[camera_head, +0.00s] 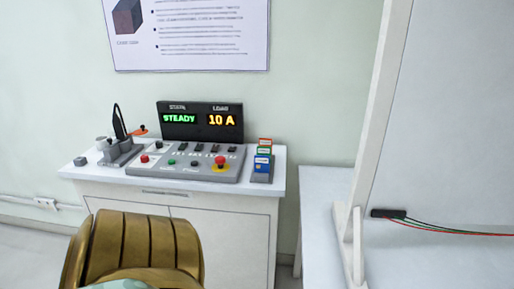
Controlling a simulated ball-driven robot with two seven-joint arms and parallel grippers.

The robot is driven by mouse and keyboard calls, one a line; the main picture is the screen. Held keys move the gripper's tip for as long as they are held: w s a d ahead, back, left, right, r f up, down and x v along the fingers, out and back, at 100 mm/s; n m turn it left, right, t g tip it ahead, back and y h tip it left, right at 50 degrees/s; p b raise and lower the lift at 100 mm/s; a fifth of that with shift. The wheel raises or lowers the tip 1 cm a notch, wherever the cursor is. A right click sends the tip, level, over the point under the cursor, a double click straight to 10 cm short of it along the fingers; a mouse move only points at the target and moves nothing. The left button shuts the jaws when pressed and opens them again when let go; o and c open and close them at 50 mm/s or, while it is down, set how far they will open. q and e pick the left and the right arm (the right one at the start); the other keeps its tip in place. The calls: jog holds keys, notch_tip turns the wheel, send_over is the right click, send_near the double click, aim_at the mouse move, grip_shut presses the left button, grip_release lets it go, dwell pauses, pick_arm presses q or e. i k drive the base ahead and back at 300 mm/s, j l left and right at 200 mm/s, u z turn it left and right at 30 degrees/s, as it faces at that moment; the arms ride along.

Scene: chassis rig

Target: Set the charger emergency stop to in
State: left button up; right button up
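A grey sloped control panel (185,166) sits on a white cabinet. At its right end is a red mushroom-shaped button (220,161) on a yellow base, which looks like an emergency stop. I cannot tell from here whether it is in or out. A smaller red button (144,158) is at the panel's left end, with a green button (171,162) and a dark button (194,164) between them. Several dark switches line the panel's back. Which machine each control serves is not readable. Neither of my grippers is in view.
A dark display (200,121) behind the panel reads "STEADY" and "10 A". A grey fixture with a black upright piece (119,122) stands left, a blue card holder (262,168) right. A white post (378,100) and second table (325,215) are at right.

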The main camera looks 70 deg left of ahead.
aim_at(220, 160)
jog(key=k+u, duration=0.2)
jog(key=u, duration=2.3)
